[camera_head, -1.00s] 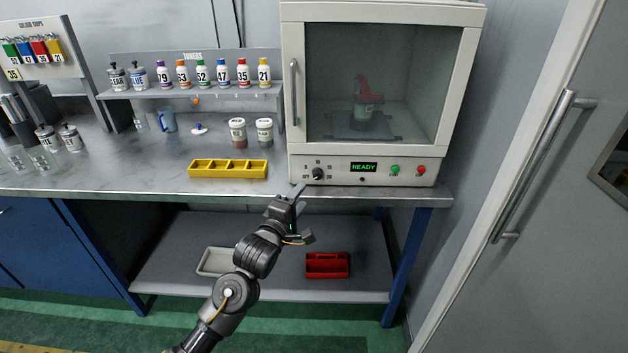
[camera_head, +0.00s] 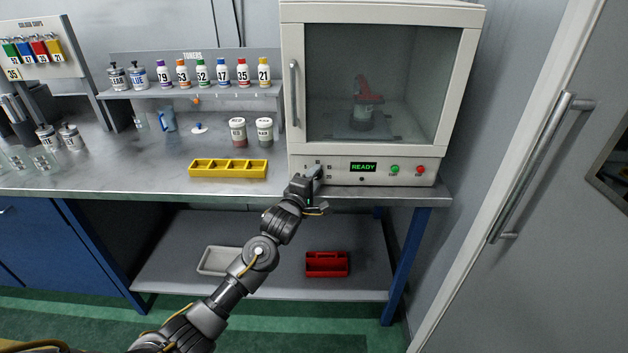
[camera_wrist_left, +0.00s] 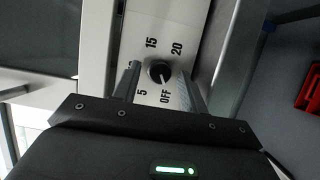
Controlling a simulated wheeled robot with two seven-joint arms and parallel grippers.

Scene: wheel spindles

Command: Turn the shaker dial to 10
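The shaker (camera_head: 460,60) is a white cabinet with a glass window, and its front panel shows a green READY display (camera_head: 363,167). In the left wrist view the black round dial (camera_wrist_left: 159,71) sits among the marks 5, 15, 20 and OFF; the 10 mark is mostly covered by a finger. Its small pale pointer appears to face OFF. My left gripper (camera_head: 314,173) is at the panel, hiding the dial in the head view. In the left wrist view its fingers (camera_wrist_left: 158,82) stand on either side of the dial with gaps showing. My right gripper is not in view.
A green button (camera_head: 395,169) and a red button (camera_head: 421,170) sit right of the display. A yellow divided tray (camera_head: 228,177) lies on the bench to the left. A red caddy (camera_head: 327,270) and a pale tray (camera_head: 212,268) are on the lower shelf.

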